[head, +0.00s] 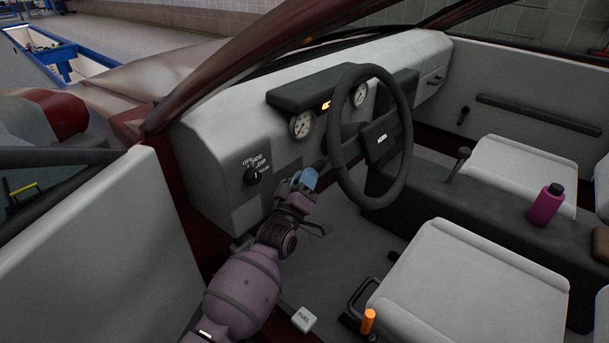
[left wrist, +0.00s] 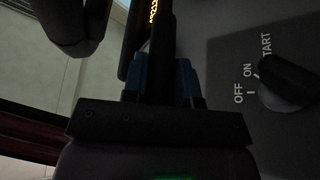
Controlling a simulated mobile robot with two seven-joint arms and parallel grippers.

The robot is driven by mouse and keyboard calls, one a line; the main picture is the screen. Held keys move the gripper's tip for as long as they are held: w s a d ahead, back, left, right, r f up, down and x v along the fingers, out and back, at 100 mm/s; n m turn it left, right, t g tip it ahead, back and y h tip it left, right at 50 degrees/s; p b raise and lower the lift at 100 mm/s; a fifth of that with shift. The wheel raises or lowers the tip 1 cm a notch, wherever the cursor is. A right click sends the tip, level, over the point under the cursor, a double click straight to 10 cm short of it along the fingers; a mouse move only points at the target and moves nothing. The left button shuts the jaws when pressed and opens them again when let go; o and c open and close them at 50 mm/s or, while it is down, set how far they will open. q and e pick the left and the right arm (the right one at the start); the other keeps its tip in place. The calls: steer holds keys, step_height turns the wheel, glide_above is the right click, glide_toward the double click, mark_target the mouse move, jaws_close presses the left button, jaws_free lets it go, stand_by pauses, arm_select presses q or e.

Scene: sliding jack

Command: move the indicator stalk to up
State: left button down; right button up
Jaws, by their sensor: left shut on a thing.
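The indicator stalk (left wrist: 160,45) is a dark bar that stands between the blue fingertips in the left wrist view. My left gripper (left wrist: 161,78) is shut on it. In the head view, my left gripper (head: 304,181) is left of the steering wheel (head: 340,130), below the gauges. The stalk cannot be made out there, so its exact angle is unclear. My right gripper is in neither view.
A rotary switch (head: 252,176) is on the dash left of my gripper. An ignition knob (left wrist: 288,83) is close on the right in the left wrist view. An amber symbol (head: 326,105) is lit between the gauges. Seats and a pink bottle (head: 545,206) are further right.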

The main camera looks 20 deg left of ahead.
arm_select(q)
steer(key=f+y+b, duration=0.1)
steer(key=d+f+n+t+y+b, duration=0.1)
steer(key=f, duration=0.1)
steer(key=shift+d+n, duration=0.2)
steer(key=shift+n, duration=0.1)
steer(key=c, duration=0.9)
jaws_free()
steer(key=shift+c, duration=0.2)
steer(key=shift+o, duration=0.2)
steer(key=p+v, duration=0.1)
steer(key=v, duration=0.9)
steer(key=shift+s+f, duration=0.3)
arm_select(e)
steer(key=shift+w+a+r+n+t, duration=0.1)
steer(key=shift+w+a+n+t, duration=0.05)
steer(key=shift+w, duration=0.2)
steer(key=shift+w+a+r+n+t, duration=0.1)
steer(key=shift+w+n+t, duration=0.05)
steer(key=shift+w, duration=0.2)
